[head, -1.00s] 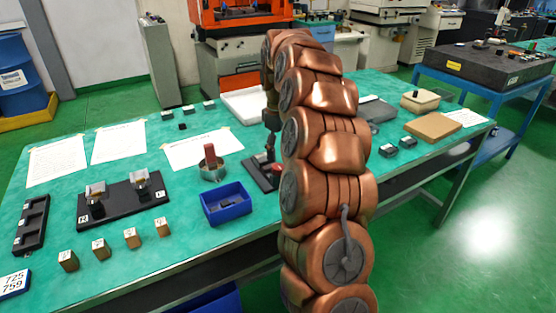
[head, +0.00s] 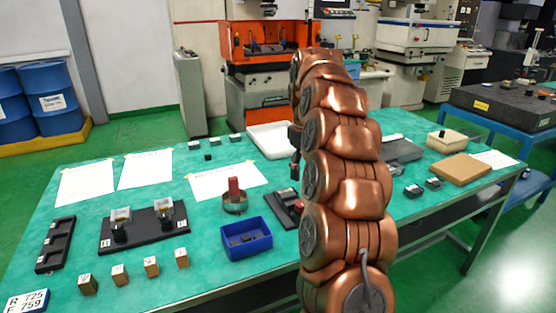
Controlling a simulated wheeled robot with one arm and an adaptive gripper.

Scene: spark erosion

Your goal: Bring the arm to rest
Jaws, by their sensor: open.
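My arm, a column of copper-coloured links, rises at the centre right of the head view and bends over at the top. My gripper (head: 295,158) hangs at the left side of the arm, pointing down, above the green table (head: 290,262). It is mostly hidden behind the arm links and its fingers are small and dark. It is open, and I see nothing held in it. A black stand (head: 284,208) lies on the table below it, partly hidden by my arm.
A blue bin (head: 246,240), a round metal cup with a red piece (head: 235,200), a black fixture plate (head: 145,228) and several small blocks (head: 120,275) stand left of my arm. A white tray (head: 270,139) and brown board (head: 459,169) are farther back. An orange machine (head: 265,75) stands behind the table.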

